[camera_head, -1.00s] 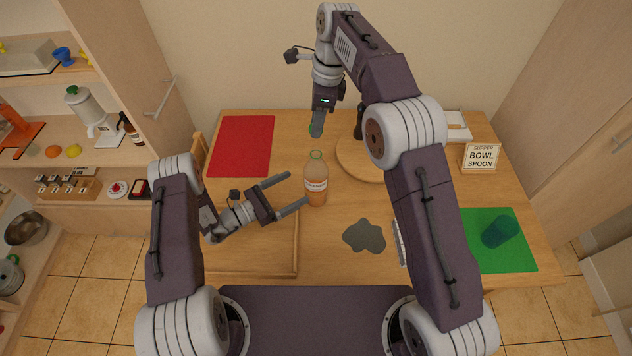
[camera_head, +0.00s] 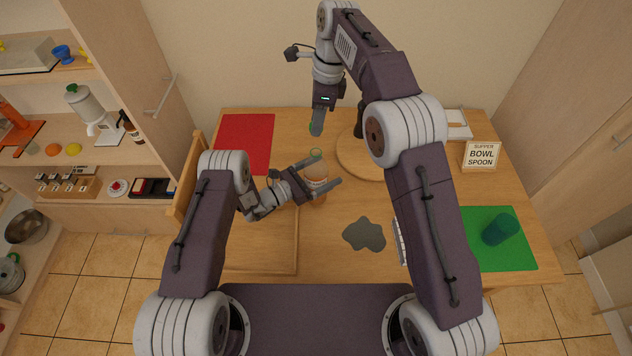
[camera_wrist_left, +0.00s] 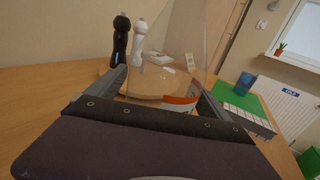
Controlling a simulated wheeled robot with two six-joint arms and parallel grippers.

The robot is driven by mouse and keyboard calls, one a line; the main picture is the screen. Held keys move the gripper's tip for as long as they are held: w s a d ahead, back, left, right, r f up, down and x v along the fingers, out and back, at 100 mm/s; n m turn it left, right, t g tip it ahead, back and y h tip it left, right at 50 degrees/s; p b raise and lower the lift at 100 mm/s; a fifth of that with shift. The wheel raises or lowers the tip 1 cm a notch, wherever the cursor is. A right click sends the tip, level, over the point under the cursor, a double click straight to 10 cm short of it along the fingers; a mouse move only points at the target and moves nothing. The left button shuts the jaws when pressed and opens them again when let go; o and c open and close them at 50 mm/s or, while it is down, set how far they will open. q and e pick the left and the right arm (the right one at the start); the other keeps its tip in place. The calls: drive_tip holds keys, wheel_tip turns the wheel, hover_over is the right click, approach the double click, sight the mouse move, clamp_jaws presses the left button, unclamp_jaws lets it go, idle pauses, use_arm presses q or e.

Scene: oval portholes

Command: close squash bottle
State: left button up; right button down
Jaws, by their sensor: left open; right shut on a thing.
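My right gripper (camera_head: 316,128) points down behind and above the bottle, shut on a small greenish thing, probably the cap, mostly hidden by the fingers.
A round wooden board (camera_head: 352,160) with dark and white mills lies behind the bottle. A red mat (camera_head: 245,140) is at left, a grey patch (camera_head: 364,234) in front right. A sign (camera_head: 481,156) stands at right.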

use_arm(q)
drive_tip(key=shift+w+d, duration=0.1)
drive_tip(key=shift+d, duration=0.05)
clamp_jaws()
use_arm(e)
hover_over(316, 148)
drive_tip(key=shift+d+f, duration=0.15)
drive_tip(key=shift+f, duration=2.4)
drive_tip(key=shift+f, duration=0.9)
drive_tip(key=shift+f, duration=0.55)
